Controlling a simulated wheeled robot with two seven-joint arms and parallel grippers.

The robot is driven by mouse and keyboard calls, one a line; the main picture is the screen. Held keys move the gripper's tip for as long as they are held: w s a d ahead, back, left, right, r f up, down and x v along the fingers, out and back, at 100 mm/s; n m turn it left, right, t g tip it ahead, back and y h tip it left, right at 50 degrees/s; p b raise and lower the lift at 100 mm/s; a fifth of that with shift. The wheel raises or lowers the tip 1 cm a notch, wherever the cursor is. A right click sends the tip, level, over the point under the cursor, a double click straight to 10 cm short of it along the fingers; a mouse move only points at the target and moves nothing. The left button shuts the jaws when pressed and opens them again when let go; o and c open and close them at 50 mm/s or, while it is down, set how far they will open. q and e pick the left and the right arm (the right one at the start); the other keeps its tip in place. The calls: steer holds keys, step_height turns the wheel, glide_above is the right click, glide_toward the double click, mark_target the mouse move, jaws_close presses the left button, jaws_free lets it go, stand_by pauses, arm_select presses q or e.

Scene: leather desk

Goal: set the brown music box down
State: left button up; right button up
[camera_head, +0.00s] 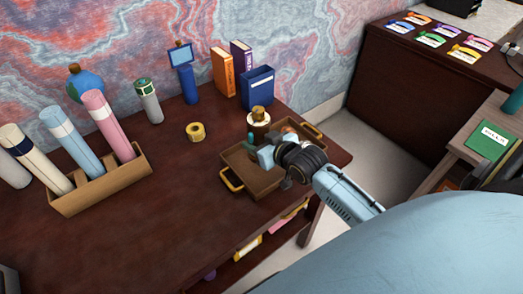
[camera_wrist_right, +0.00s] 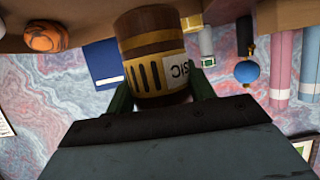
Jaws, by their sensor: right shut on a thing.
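The brown music box (camera_wrist_right: 150,45) is a round, banded piece with a gold slotted band and a white label partly reading "SIC". It fills the middle of the right wrist view, between the two green fingers of my right gripper (camera_wrist_right: 160,95), which is shut on it. In the head view the gripper (camera_head: 264,140) reaches over the brown tray with yellow handles (camera_head: 232,158). The music box (camera_head: 259,117) shows just beyond the fingers, at the tray's far side. Its lower part is hidden, so I cannot tell whether it touches anything. My left gripper is not in view.
A blue holder (camera_head: 258,88) and upright books (camera_head: 223,72) stand behind the tray. A yellow tape roll (camera_head: 195,131) lies left of it. A wooden rack (camera_head: 103,186) holds several tubes. A round orange-brown thing (camera_wrist_right: 45,36) is near the music box. The desk's front middle is clear.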

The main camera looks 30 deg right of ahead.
steer(key=shift+f, duration=0.6)
step_height(320, 180, down, 3)
steer(key=shift+r+b, duration=0.1)
steer(key=shift+b, duration=0.3)
steer(key=o, duration=1.2)
steer(key=shift+f, duration=0.2)
steer(key=shift+c, duration=0.2)
